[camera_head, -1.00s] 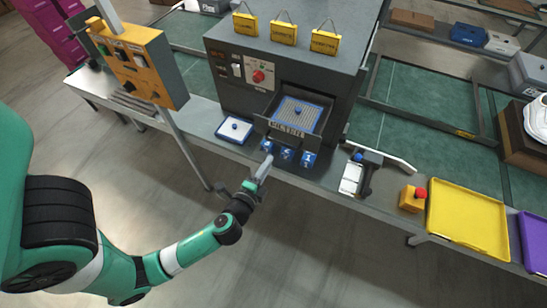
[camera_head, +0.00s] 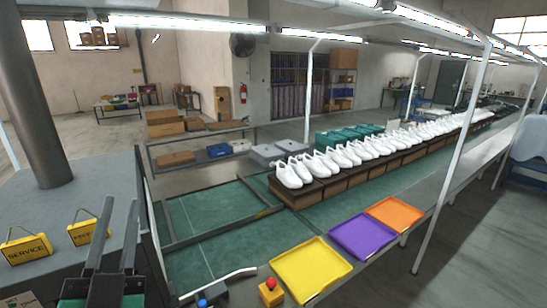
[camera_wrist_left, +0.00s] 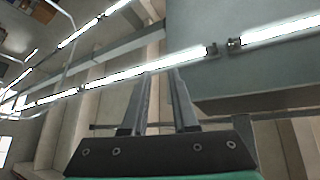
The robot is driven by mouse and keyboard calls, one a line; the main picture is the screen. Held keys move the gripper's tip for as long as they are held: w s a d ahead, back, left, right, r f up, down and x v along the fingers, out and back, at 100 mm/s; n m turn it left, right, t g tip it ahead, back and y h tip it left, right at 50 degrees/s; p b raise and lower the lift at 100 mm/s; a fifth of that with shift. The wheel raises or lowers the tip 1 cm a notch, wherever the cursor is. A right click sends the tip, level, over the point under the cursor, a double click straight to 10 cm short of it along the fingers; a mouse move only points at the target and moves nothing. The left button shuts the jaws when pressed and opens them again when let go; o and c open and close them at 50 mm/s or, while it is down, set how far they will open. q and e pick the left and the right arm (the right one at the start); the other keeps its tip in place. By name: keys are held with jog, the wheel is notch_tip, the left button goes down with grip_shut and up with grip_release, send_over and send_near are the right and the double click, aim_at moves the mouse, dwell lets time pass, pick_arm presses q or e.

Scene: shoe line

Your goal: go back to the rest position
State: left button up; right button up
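My left gripper (camera_head: 120,203) is raised at the lower left of the head view, its two grey fingers pointing up. The fingers are apart with nothing between them. In the left wrist view my left gripper (camera_wrist_left: 161,76) also shows its fingers apart and empty, against the ceiling and its lamps. In the head view it stands in front of the grey machine (camera_head: 30,210) and hides part of it. My right gripper is in neither view.
Yellow (camera_head: 312,270), purple (camera_head: 363,236) and orange (camera_head: 394,214) trays lie along the bench. A red-topped yellow button box (camera_head: 271,292) stands beside the yellow tray. White shoes (camera_head: 292,174) line the conveyor. Yellow tags (camera_head: 26,249) stand on the machine. A white post (camera_head: 452,160) rises at right.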

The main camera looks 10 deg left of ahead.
pick_arm(q)
jog(key=s+d+r+t+h, duration=0.3)
jog(key=s+d+r+h, duration=0.15)
jog(key=r+h, duration=0.2)
jog(key=s+d+r+t+h, duration=0.2)
jog(key=s+d+r+h, duration=0.1)
jog(key=d+r+h, duration=0.35)
notch_tip(320, 180, up, 22)
jog(key=a+p, duration=0.1)
jog(key=p, duration=1.9)
jog(key=shift+w+f+t+y+p, duration=0.2)
jog(key=shift+f+t+y+p, duration=0.1)
jog(key=shift+y+p, duration=0.1)
